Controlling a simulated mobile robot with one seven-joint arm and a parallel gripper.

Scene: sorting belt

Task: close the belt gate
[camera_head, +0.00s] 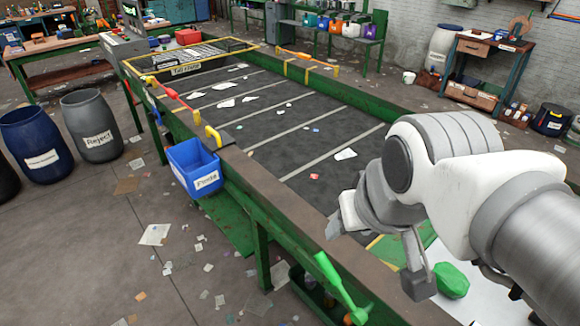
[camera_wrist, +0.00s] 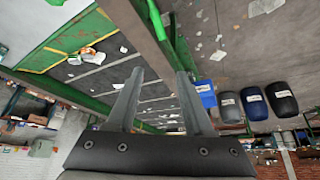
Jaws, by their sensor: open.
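The sorting belt (camera_head: 300,128) is a long dark surface in a green frame, crossed by pale lines. I cannot tell for certain which part is the gate. A yellow handle (camera_head: 213,136) with a dark block beside it stands on the left rail, above the blue bin. A red bar with yellow ends (camera_head: 173,94) runs along the same rail further back. My gripper hangs over the near right end of the belt, apart from these parts. In the wrist view its two grey fingers are spread and empty (camera_wrist: 160,72). The arm hides part of the belt's right side.
A labelled blue bin (camera_head: 193,168) hangs on the left side. Blue (camera_head: 37,145) and grey (camera_head: 90,126) barrels stand at left. A green lever (camera_head: 340,287) juts near the front rail. A green lump (camera_head: 452,280) lies below my arm. Paper scraps litter the open floor at left.

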